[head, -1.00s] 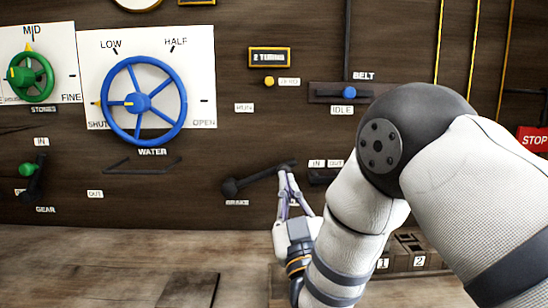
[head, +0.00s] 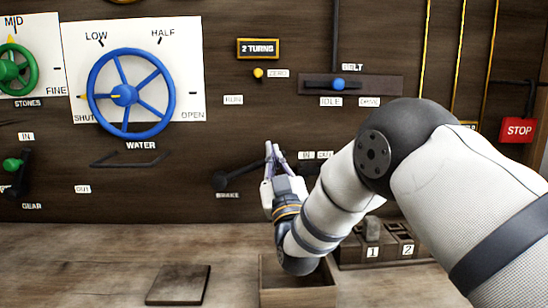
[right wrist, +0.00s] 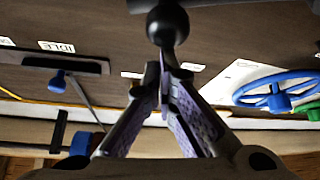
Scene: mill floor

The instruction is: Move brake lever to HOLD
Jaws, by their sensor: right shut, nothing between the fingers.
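The brake lever (head: 241,174) is a dark bar on the panel above the BRAKE label (head: 227,195). It slants up to the right from a dark round end at its left. Its right part is hidden behind my right gripper (head: 271,148), which is shut and empty, fingertips pointing up in front of the panel. In the right wrist view, the fingertips (right wrist: 165,68) meet just below a black ball (right wrist: 167,23); I cannot tell whether they touch it. No HOLD label is readable. My left gripper is not in view.
The blue water wheel (head: 124,95) and green stones wheel (head: 14,68) are on the panel's left. The belt lever (head: 338,84) is above right, the STOP sign (head: 518,130) at far right. Below are an open box (head: 298,297) and a dark board (head: 179,285) on the bench.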

